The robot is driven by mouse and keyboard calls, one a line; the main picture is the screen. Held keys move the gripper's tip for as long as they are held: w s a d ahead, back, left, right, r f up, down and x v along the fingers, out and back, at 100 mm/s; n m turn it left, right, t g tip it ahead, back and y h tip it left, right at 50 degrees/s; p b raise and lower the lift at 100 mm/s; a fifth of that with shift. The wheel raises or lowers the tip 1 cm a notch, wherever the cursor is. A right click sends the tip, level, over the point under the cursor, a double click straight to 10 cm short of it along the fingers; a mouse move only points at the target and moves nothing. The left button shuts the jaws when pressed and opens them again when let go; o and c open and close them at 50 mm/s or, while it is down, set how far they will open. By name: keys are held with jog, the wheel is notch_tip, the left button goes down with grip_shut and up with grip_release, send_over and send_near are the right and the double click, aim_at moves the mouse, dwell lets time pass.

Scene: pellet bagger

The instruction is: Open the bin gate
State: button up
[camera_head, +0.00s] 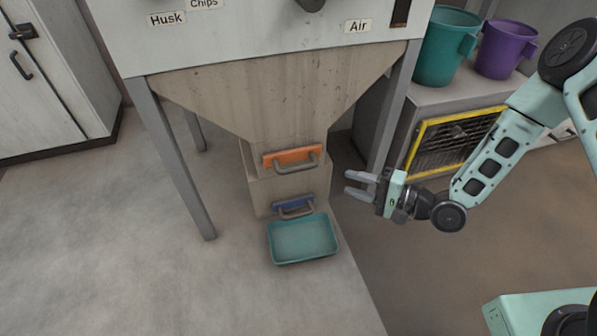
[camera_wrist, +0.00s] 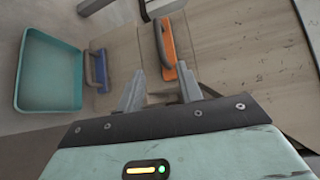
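An orange gate plate (camera_head: 286,156) with a grey bar handle (camera_head: 297,169) sits at the hopper's narrow outlet. A blue plate (camera_head: 292,203) with a similar handle is lower on the same chute; I cannot tell from labels which one is the bin gate. My gripper (camera_head: 348,182) is open and empty, its fingers pointing left, to the right of the orange handle and apart from it. In the wrist view the orange plate (camera_wrist: 170,45) is just beyond the fingertips (camera_wrist: 160,78), and the blue plate (camera_wrist: 101,68) is farther left.
A teal tray (camera_head: 303,240) lies on the floor below the blue plate. The hopper's grey legs (camera_head: 178,160) stand on both sides. A yellow-framed grille (camera_head: 450,140) is at the right, below teal and purple buckets (camera_head: 506,50). The floor at left is clear.

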aim_at(299, 168)
jog(key=b+x, duration=0.6)
jog(key=x, duration=0.8)
jog(key=shift+w+a, duration=0.45)
jog(key=shift+a, duration=0.25)
grip_shut()
